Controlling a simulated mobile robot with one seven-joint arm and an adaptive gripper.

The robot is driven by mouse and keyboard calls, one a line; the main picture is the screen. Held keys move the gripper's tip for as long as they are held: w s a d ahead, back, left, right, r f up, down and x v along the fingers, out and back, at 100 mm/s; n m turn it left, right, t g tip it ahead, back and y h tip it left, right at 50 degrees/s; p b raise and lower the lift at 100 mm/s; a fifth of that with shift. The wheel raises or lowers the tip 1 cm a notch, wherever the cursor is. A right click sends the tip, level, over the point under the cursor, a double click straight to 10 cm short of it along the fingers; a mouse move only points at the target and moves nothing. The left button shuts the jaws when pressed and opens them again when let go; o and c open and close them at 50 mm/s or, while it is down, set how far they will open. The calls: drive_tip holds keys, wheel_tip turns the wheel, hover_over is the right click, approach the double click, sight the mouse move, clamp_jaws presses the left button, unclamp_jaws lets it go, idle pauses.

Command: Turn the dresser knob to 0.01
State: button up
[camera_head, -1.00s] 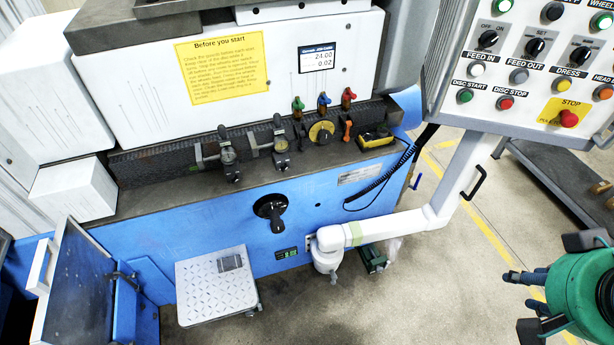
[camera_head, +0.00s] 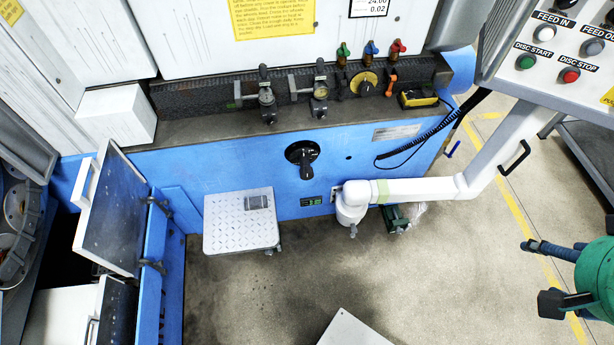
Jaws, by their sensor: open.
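A yellow round dial (camera_head: 364,82) with a dark centre sits on the dark rail of the machine, below the small display. It looks like the dresser knob, but I can read no label or mark on it. The small display (camera_head: 371,6) is cut by the top edge of the picture; its lower figure reads 0.02. My gripper is not in view, and nothing touches the dial.
Green, blue and red levers (camera_head: 370,48) stand just behind the dial, an orange lever (camera_head: 390,86) beside it. A black rotary handle (camera_head: 302,156) juts from the blue front.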

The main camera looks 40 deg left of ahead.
drive_tip(key=w+a+f+n+t+y+b, duration=0.15)
drive_tip(key=w+a+f, duration=0.25)
drive_tip(key=w+a, duration=0.6)
drive_tip(key=w+a+f+n+t+y+b, duration=0.15)
drive_tip(key=w+a+f, duration=0.3)
drive_tip(key=w, duration=0.85)
drive_tip(key=w+a+f+n+t+y, duration=0.1)
drive_tip(key=w+a+f, duration=0.2)
drive_tip(key=a+f, duration=0.3)
drive_tip(key=w+a+f+n+y, duration=0.15)
drive_tip(key=w+a+f, duration=0.25)
drive_tip(key=a, duration=0.4)
drive_tip(key=w+a+f+n+t, duration=0.1)
drive_tip(key=w+a+f, duration=0.2)
drive_tip(key=a+f, duration=0.25)
drive_tip(key=s+a+f+n+t+y+b, duration=0.1)
drive_tip(key=s+a+f+n+y, duration=0.15)
drive_tip(key=a+f, duration=0.6)
drive_tip(key=s+a+f+n+y+b, duration=0.15)
drive_tip(key=s+a+f, duration=0.25)
drive_tip(key=a+f, duration=0.5)
drive_tip(key=s+a+f+n+t+y+b, duration=0.1)
drive_tip(key=s+f+n+y, duration=0.2)
drive_tip(key=s+f, duration=1.2)
drive_tip(key=shift+s+f+b, duration=0.15)
drive_tip(key=shift+s+b, duration=0.15)
drive_tip(key=shift+b, duration=0.1)
